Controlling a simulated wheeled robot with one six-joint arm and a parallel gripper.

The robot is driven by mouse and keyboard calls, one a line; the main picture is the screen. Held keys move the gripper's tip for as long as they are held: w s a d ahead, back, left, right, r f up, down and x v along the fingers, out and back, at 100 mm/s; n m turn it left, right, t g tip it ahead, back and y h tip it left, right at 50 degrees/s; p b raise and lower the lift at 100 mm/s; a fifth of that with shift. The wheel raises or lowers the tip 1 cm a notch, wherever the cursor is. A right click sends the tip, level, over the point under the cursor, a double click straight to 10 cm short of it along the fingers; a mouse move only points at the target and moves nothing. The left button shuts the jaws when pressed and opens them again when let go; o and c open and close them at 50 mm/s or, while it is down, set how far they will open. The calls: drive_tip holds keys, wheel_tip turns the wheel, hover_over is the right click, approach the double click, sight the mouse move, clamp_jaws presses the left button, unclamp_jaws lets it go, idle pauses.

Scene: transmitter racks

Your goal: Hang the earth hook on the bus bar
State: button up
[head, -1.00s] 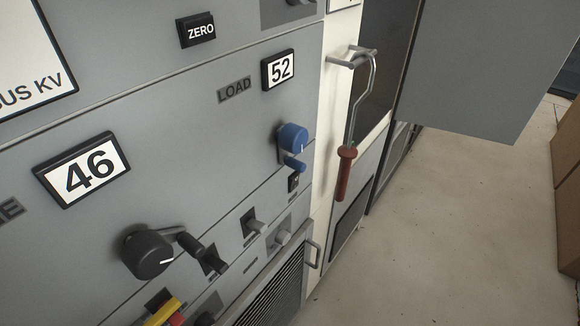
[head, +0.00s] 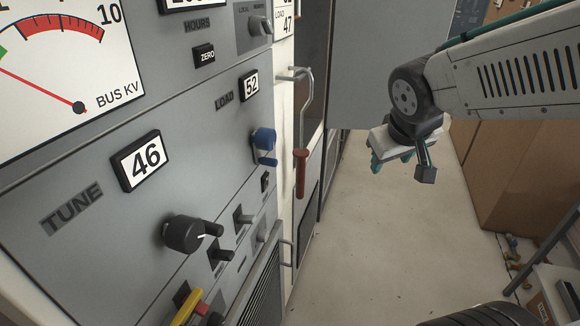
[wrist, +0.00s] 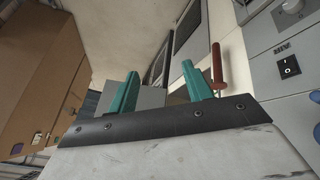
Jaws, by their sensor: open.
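The earth hook (head: 301,172) has a bent metal rod and a red-brown handle. It hangs handle down from a metal peg (head: 291,75) on the cream upright beside the grey panel in the head view. My gripper (head: 376,168) is right of the hook, apart from it. In the wrist view its teal fingers (wrist: 158,88) are spread with nothing between them. The hook's red handle (wrist: 216,65) shows just right of the right finger there. I cannot pick out the bus bar in either view.
The grey panel (head: 120,215) on the left carries a black knob (head: 184,233), a blue knob (head: 263,143) and switches that stick out. A grey door (head: 385,60) stands open behind my gripper. Cardboard boxes (head: 510,180) stand at the right. The floor between is clear.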

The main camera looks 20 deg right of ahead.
drive_tip(key=w+d+f+n+t, duration=0.2)
drive_tip(key=w+t, duration=0.1)
drive_tip(key=w, duration=0.8)
drive_tip(key=n+t+y, duration=0.2)
drive_tip(key=n+y, duration=0.4)
drive_tip(key=y, duration=0.6)
approach(301, 162)
drive_tip(key=w+d+x, duration=0.1)
drive_tip(key=x, duration=1)
drive_tip(key=shift+s+f, duration=0.1)
drive_tip(key=shift+f, duration=0.2)
clamp_jaws()
